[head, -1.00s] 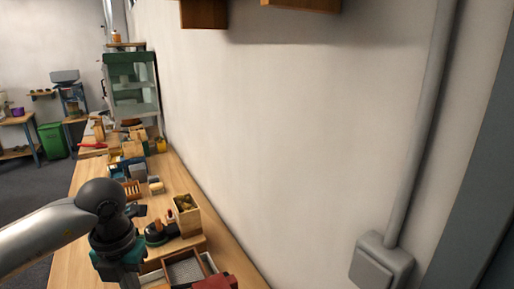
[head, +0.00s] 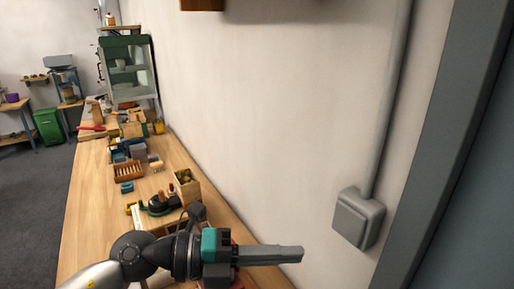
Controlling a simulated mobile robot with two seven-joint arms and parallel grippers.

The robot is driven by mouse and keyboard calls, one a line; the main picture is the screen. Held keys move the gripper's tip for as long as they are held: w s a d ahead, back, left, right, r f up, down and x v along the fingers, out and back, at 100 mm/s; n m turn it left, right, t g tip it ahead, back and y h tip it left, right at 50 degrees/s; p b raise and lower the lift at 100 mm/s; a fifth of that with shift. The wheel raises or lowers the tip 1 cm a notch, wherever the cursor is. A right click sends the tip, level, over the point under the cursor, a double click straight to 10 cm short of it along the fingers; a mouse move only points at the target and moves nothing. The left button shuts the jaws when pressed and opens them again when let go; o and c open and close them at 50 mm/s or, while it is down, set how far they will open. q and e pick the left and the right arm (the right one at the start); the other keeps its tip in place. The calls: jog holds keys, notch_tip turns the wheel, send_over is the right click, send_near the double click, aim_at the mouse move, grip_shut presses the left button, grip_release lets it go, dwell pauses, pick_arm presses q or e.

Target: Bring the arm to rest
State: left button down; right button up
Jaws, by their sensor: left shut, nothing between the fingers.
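My left arm comes in from the bottom left of the head view. Its left gripper (head: 298,254) points right, towards the wall, above the near end of the wooden workbench (head: 92,205). The fingers are together, with nothing seen between them. The gripper and wrist partly hide a red item and the tray behind them. My right gripper is not in view.
On the bench are a wooden box with brown contents (head: 187,187), a dark tool (head: 160,204), a slotted wooden rack (head: 128,171) and a glass-fronted cabinet (head: 128,70). A grey wall box (head: 358,219) is at right. A green bin (head: 48,126) stands on the floor.

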pick_arm(q)
jog(key=w+a+r+n+t+y, duration=0.1)
jog(key=w+a+r+n+t, duration=0.25)
jog(key=n+t, duration=0.45)
jog(key=w+a+r+n+t+y, duration=0.1)
jog(key=w+a+r+n+t, duration=0.25)
jog(key=n+t, duration=0.5)
jog(key=s+a+f+n+g+y, duration=0.1)
jog(key=a+f+n+g+y, duration=0.2)
jog(key=a+f+n+y, duration=1.05)
jog(key=s+f+n+g, duration=0.4)
jog(key=s+f+g, duration=0.8)
jog(key=s+f, duration=0.75)
notch_tip(320, 180, down, 25)
jog(key=s+g+b, duration=0.1)
jog(key=s+b, duration=0.1)
jog(key=b, duration=0.4)
jog(key=s+a+f+b, duration=0.1)
jog(key=s+f+b, duration=0.2)
jog(key=s+f, duration=0.5)
jog(key=s+a+f+g+b, duration=0.1)
jog(key=s+f+b, duration=0.2)
jog(key=s+f, duration=0.5)
notch_tip(320, 180, down, 6)
jog(key=shift+s+a+r+m+y+b, duration=0.15)
jog(key=shift+s+r+m+y+b, duration=0.15)
jog(key=shift+y, duration=0.15)
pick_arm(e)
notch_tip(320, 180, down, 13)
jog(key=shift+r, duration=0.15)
